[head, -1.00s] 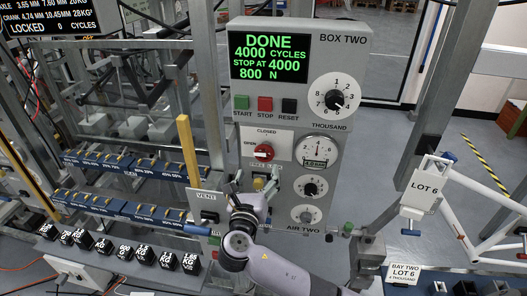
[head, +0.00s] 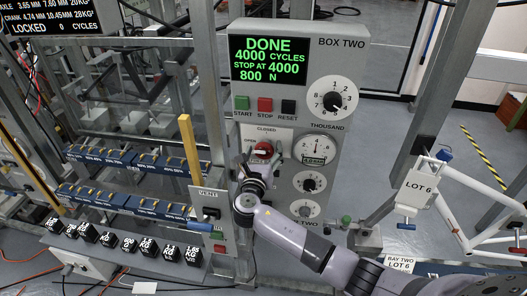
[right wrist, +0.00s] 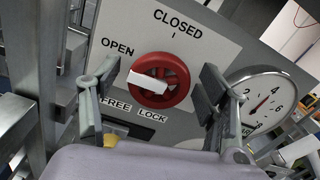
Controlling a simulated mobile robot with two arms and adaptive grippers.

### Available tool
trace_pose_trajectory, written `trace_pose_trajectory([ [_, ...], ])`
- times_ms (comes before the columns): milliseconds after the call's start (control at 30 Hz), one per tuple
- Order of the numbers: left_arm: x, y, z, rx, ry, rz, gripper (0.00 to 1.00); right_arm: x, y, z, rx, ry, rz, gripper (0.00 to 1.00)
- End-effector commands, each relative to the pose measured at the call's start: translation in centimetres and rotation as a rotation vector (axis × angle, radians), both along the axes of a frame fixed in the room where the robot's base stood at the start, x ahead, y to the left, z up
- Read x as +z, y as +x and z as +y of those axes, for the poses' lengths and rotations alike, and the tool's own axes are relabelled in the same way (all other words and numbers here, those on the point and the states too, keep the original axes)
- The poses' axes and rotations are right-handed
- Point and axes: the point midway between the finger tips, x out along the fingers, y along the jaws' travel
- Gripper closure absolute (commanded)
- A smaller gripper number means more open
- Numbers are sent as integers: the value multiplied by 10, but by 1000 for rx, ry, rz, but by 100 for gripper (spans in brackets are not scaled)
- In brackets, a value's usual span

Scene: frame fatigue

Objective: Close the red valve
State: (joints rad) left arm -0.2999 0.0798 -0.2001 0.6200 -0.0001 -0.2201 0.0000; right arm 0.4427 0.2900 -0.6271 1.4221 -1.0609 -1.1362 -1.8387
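The red valve (head: 263,147) is a round red knob with a white bar on the front of the grey box. In the right wrist view the valve (right wrist: 181,74) shows closely, its white bar (right wrist: 148,82) pointing left toward OPEN. CLOSED is printed above it, FREE and LOCK below. My right gripper (head: 261,158) is at the valve, partly covering it in the head view. In the right wrist view its fingers (right wrist: 158,80) are open, one on each side of the knob. I cannot tell whether they touch it. My left gripper is not in view.
A dial gauge (right wrist: 262,104) is right of the valve. A yellow upright post (head: 188,150) and the VENT box (head: 209,203) stand to the left. Labelled black weights (head: 128,244) line the lower left.

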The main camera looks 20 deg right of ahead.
Motion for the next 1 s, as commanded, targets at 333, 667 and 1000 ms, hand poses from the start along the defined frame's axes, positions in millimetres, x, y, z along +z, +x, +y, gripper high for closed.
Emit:
trace_pose_trajectory([
  [333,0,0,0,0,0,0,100,0,0,0,0,0,0,57],
  [667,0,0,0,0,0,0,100,0,0,0,1,0,0,78],
  [1000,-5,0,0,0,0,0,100,-2,-1,0,1,49,-33,78],
])
